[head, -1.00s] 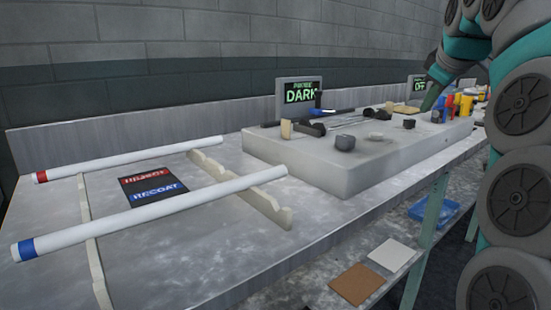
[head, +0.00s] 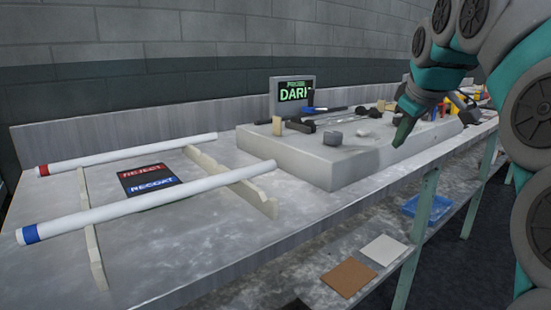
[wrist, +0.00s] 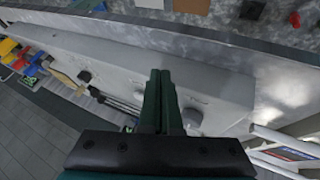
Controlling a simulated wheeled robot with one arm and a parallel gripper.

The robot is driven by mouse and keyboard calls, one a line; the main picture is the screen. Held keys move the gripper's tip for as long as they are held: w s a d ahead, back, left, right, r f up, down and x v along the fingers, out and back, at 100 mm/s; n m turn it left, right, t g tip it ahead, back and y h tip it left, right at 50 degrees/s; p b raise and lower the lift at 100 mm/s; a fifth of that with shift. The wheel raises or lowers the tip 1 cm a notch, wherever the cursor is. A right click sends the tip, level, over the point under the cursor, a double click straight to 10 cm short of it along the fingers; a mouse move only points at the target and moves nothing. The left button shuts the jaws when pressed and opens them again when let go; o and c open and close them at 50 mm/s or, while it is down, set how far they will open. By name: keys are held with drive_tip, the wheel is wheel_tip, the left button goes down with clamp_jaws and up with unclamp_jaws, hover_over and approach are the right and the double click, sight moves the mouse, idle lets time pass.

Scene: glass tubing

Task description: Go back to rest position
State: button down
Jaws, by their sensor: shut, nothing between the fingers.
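My gripper (head: 403,130) is at the right in the head view, above the front edge of the pale raised block (head: 345,172), with its fingers pointing down. In the wrist view my gripper (wrist: 162,75) shows two dark green fingers pressed together with nothing between them. The pale block also shows below it in the wrist view (wrist: 225,85).
Two white tubes, one red-ended (head: 130,155) and one blue-ended (head: 150,203), lie on notched rails (head: 235,180) at the left. A REJECT/RECOAT card (head: 150,180) lies between them. A DARK screen (head: 294,92) stands behind the block. Small tools sit on the block.

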drive_tip(key=s+a+f+m+g, duration=0.2)
drive_tip(key=s+a+f+g, duration=0.1)
drive_tip(key=s+f, duration=0.8)
drive_tip(key=s+a+f+m+g, duration=0.2)
drive_tip(key=s+a+f+g, duration=0.1)
drive_tip(key=s+f, duration=0.9)
drive_tip(key=s+a+f+m+g, duration=0.2)
drive_tip(key=s+a+f, duration=0.2)
drive_tip(key=s+f, duration=0.7)
drive_tip(key=shift+s+a+f+m+g+y, duration=0.15)
drive_tip(key=shift+s+a+m+g+y, duration=0.2)
drive_tip(key=shift+s, duration=0.65)
